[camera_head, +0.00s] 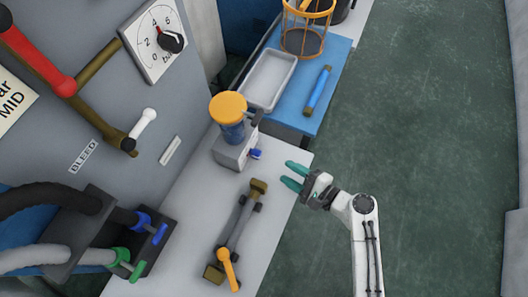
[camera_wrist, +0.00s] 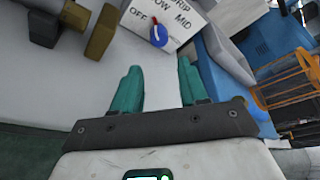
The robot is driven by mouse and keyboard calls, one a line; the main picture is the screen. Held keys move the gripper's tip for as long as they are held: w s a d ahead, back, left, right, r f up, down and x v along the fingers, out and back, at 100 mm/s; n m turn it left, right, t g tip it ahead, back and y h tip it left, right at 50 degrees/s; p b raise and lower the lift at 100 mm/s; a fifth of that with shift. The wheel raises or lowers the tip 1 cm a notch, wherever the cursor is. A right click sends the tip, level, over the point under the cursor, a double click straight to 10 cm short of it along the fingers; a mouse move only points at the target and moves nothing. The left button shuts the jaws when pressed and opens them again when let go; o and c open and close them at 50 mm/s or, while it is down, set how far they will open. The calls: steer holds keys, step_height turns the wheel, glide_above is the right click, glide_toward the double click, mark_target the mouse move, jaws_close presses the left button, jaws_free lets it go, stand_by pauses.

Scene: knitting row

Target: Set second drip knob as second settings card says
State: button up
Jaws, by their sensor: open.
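A blue drip knob (camera_head: 256,154) sits on the grey base of an oiler with a yellow cap (camera_head: 228,107). In the wrist view the knob (camera_wrist: 159,38) is on a white plate (camera_wrist: 185,40) lettered DRIP, OFF, LOW and MID. Its red mark seems to face LOW. A card (camera_head: 12,100) at the left edge of the head view, partly cut off, reads "ar" and "MID"; whether it is the second card I cannot tell. My gripper (camera_head: 291,177) is open and empty, with teal fingers, right of the knob and apart from it. In the wrist view the knob lies beyond the fingertips (camera_wrist: 160,68).
A valve with an orange lever (camera_head: 229,270) lies on the pale bench. A grey tray (camera_head: 270,80), a blue rod (camera_head: 318,91) and an orange cage (camera_head: 305,30) stand on the blue table. A gauge (camera_head: 157,40) and red lever (camera_head: 38,55) are on the panel. Open floor lies to the right.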

mark_target(255, 153)
steer(key=x, duration=1)
steer(key=shift+w+a+f, duration=0.1)
steer(key=shift+w+a, duration=0.1)
steer(key=shift+a, duration=0.1)
steer(key=shift+c, duration=0.4)
steer(key=c, duration=0.7)
steer(key=shift+o, duration=0.2)
